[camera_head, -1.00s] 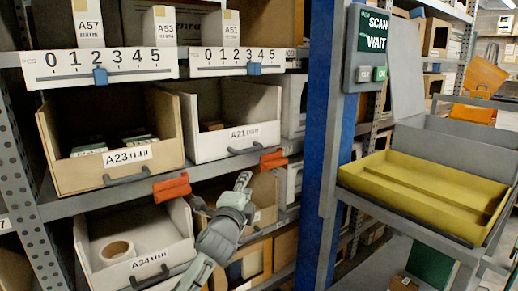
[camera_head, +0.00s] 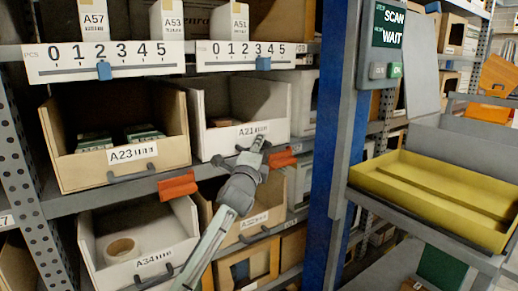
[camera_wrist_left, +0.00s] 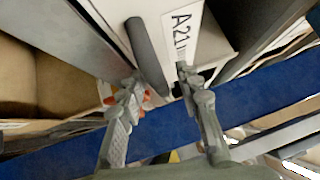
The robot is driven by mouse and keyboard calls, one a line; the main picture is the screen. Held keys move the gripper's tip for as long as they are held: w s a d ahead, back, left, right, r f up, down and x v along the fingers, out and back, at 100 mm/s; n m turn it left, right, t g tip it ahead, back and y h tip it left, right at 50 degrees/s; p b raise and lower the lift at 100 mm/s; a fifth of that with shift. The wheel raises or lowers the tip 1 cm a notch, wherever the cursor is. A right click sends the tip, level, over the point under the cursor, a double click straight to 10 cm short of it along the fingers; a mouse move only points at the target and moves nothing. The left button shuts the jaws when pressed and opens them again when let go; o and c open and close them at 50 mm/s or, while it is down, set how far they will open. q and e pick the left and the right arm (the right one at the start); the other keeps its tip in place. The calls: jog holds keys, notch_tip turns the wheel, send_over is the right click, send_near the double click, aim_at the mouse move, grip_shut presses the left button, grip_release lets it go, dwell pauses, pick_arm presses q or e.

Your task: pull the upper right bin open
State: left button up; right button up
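The upper right bin, white and labelled A21 (camera_head: 215,143), sits on the upper shelf right of the A23 bin; its front is near level with its neighbour's. My left gripper (camera_head: 257,146) is raised to the front of A21, at its dark handle, which it mostly hides in the head view. In the left wrist view, the grey handle bar (camera_wrist_left: 147,57) and the A21 label (camera_wrist_left: 182,30) show. The fingers (camera_wrist_left: 160,85) are apart, with the handle's near end between them; I cannot tell if either touches it. My right gripper is not in view.
Beside A21 is the A23 bin (camera_head: 90,172). Below are the A34 bin (camera_head: 150,245) with a tape roll and another wooden bin (camera_head: 255,230). Orange clips (camera_head: 178,187) sit on the shelf edge. A blue post (camera_head: 335,140) and a yellow tray (camera_head: 430,190) stand to the right.

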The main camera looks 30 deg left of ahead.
pick_arm(q)
grip_shut()
jog(key=shift+d, duration=0.1)
dwell(0.4)
